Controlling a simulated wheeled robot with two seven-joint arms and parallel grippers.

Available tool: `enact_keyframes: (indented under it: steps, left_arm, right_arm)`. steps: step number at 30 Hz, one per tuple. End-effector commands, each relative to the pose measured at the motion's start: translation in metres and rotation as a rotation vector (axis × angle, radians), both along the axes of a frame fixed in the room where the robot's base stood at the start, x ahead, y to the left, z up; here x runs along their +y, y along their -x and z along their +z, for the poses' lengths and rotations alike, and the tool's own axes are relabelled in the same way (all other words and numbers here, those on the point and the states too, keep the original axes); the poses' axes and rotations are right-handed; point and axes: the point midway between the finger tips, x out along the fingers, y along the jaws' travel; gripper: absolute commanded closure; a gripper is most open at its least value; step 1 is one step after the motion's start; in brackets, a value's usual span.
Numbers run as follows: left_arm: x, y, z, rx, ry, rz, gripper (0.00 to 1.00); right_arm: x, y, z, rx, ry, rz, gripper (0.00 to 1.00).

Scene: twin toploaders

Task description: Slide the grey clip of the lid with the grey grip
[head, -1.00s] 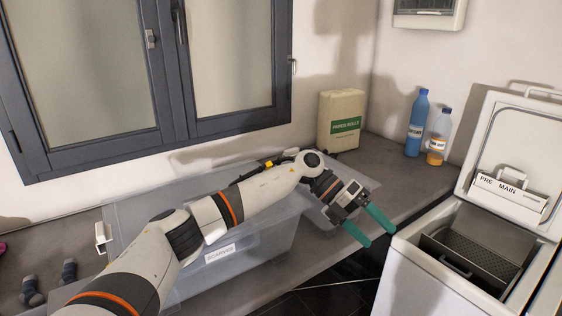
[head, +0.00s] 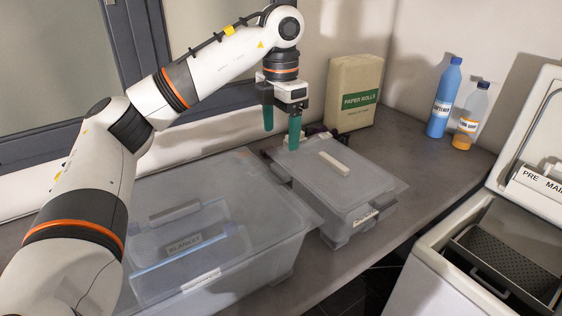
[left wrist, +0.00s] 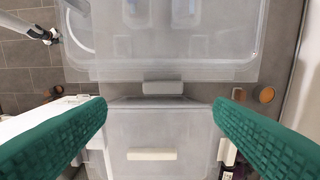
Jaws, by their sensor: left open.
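A small translucent bin (head: 345,232) stands right of a large one (head: 265,268). Its lid (head: 375,183) has a pale bar grip (head: 333,163), which looks cream in the left wrist view (left wrist: 151,154). On the large bin's lid, or just beneath it, a grey bar (head: 175,212) shows; I cannot tell which. In the left wrist view a short grey piece (left wrist: 163,87) sits in the gap between the bins; I cannot tell which lid it belongs to. My left gripper (head: 281,138) points down, open and empty, near the small bin's back left corner. My right gripper is out of view.
A paper rolls pack (head: 352,95), a blue bottle (head: 445,100) and a clear bottle (head: 470,118) stand by the wall. A top-loading washer (head: 440,262) with its lid up is at the right. The counter (head: 440,165) right of the small bin is clear.

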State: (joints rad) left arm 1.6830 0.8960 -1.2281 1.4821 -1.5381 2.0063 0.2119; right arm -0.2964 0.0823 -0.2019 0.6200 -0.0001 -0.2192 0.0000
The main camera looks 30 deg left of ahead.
Motion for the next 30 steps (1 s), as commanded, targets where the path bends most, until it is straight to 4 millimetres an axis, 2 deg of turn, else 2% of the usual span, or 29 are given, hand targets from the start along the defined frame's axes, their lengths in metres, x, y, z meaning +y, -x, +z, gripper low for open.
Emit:
enact_keyframes:
  steps: [1, 5, 8, 13, 17, 26, 30]
  left_arm:
    - [0.001, 0.001, -0.014, 0.007, 0.000, 0.001, 0.24]
    - [0.001, 0.001, -0.038, 0.005, -0.001, 0.002, 0.24]
    - [0.001, 0.001, -0.056, 0.005, 0.000, 0.003, 0.24]
    - [0.001, 0.000, -0.079, 0.004, 0.001, 0.002, 0.24]
    - [0.001, 0.000, -0.087, 0.002, 0.001, 0.002, 0.24]
    - [0.001, 0.000, -0.090, 0.001, 0.003, 0.001, 0.24]
    - [0.000, 0.000, -0.090, 0.001, 0.003, 0.001, 0.47]
  right_arm:
    - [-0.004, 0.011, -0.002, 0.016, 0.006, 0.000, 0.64]
    - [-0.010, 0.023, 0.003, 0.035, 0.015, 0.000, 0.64]
    - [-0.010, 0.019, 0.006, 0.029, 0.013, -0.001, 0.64]
    - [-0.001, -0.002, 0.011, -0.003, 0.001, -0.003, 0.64]
    - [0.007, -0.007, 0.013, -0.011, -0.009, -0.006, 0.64]
    - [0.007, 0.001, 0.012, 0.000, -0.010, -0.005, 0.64]
    - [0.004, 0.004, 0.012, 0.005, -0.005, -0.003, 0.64]
